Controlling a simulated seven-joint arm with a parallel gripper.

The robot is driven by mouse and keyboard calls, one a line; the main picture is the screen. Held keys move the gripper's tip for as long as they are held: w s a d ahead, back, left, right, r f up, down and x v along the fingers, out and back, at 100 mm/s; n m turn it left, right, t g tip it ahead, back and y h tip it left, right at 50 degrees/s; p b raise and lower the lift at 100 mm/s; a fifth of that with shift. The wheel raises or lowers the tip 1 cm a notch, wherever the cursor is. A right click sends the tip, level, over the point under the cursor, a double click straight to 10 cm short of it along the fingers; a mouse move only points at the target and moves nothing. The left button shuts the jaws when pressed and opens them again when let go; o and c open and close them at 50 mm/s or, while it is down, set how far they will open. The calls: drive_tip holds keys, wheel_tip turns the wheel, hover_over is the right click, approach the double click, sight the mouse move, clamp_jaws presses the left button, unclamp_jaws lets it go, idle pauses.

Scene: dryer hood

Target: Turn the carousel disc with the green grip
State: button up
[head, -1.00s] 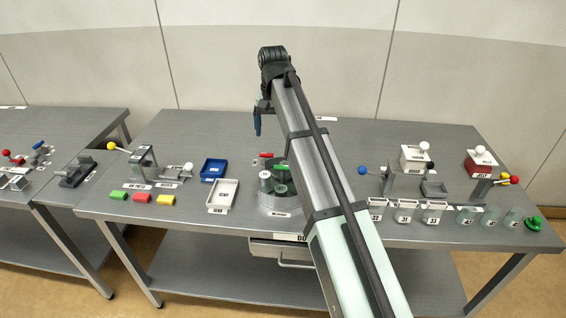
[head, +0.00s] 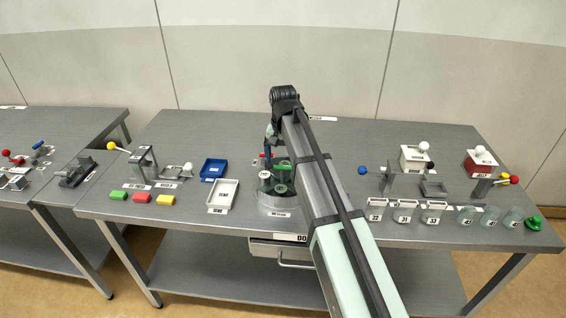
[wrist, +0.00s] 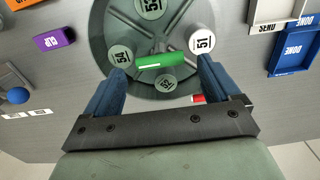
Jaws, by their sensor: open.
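The carousel disc (wrist: 112,28) is a dark grey round plate carrying several grey numbered cylinders. In the head view the carousel (head: 276,205) stands near the front of the table, partly hidden by my arm. The green grip (wrist: 162,61) is a bar on the disc, lying between the cylinders marked 54 and 51. My gripper (wrist: 160,77) is open, its two blue fingers to either side of the green grip's ends, seemingly apart from it. In the head view my gripper (head: 268,150) is above the carousel; its fingertips are not clear there.
Near the disc in the wrist view are a purple block (wrist: 54,39), a small red piece (wrist: 199,98) and a blue tray (wrist: 296,50). In the head view a white tray (head: 223,196) stands left of the carousel. White bins (head: 405,212) stand to the right.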

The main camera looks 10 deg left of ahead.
sight(283, 176)
drive_tip(key=shift+f, duration=1.2)
drive_tip(key=shift+c, duration=0.4)
drive_tip(key=c, duration=1.4)
drive_tip(key=shift+c, duration=0.2)
